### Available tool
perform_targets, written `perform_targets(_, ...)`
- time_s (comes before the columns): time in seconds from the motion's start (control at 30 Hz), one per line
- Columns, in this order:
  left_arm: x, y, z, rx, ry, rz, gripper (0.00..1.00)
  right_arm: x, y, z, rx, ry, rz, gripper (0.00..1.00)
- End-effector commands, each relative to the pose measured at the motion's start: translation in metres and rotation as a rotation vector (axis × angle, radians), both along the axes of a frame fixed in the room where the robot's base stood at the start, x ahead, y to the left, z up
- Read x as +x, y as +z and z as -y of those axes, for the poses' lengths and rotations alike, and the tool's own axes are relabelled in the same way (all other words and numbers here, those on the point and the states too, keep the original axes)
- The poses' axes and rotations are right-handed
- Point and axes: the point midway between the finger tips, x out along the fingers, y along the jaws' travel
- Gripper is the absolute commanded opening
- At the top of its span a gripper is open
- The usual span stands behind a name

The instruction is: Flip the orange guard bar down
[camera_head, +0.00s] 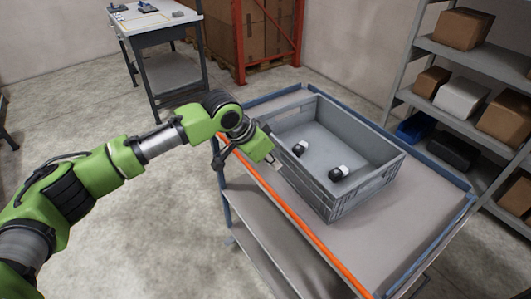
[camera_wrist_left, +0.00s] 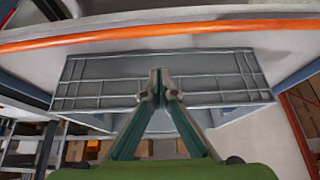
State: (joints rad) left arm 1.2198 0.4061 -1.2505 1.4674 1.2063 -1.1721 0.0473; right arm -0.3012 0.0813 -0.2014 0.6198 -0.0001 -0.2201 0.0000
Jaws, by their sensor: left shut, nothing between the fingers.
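The orange guard bar (camera_head: 300,222) runs along the long left side of the cart, beside the grey crate. In the left wrist view, the guard bar (camera_wrist_left: 170,36) crosses the whole top of the picture. I cannot tell from these views whether it is raised or down. My left gripper (camera_head: 276,164) is near the crate's left wall, close to the bar; it hides part of that wall. In the left wrist view the left gripper (camera_wrist_left: 160,85) is shut and empty, with its tips in front of the crate wall. Contact with the bar is not visible. My right gripper is out of view.
The grey crate (camera_head: 345,197) stands on the cart (camera_head: 410,225) and holds two small black-and-white items (camera_head: 340,173). A shelf rack (camera_head: 440,55) with boxes is on the right. A table (camera_head: 160,33) stands at the back left. The floor left of the cart is clear.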

Motion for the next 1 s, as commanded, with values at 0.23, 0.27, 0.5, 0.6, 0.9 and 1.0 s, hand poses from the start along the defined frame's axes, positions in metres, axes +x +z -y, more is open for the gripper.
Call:
perform_targets(0.23, 0.000, -0.026, -0.003, 0.003, 0.001, 0.000, 0.00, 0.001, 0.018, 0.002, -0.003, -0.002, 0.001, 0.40)
perform_targets(0.27, -0.003, -0.027, -0.006, 0.003, 0.001, 0.000, 0.00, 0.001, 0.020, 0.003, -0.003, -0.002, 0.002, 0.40)
perform_targets(0.5, -0.014, -0.032, -0.019, 0.001, 0.000, 0.001, 0.00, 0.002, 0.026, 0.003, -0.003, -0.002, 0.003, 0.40)
perform_targets(0.6, -0.015, -0.033, -0.020, 0.000, -0.001, 0.000, 0.00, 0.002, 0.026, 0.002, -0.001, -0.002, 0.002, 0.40)
perform_targets(0.9, -0.014, -0.034, -0.020, -0.002, 0.000, 0.001, 0.00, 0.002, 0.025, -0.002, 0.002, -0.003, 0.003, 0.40)
perform_targets(1.0, -0.010, -0.035, -0.019, -0.010, 0.001, 0.007, 0.00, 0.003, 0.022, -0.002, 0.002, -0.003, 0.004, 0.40)
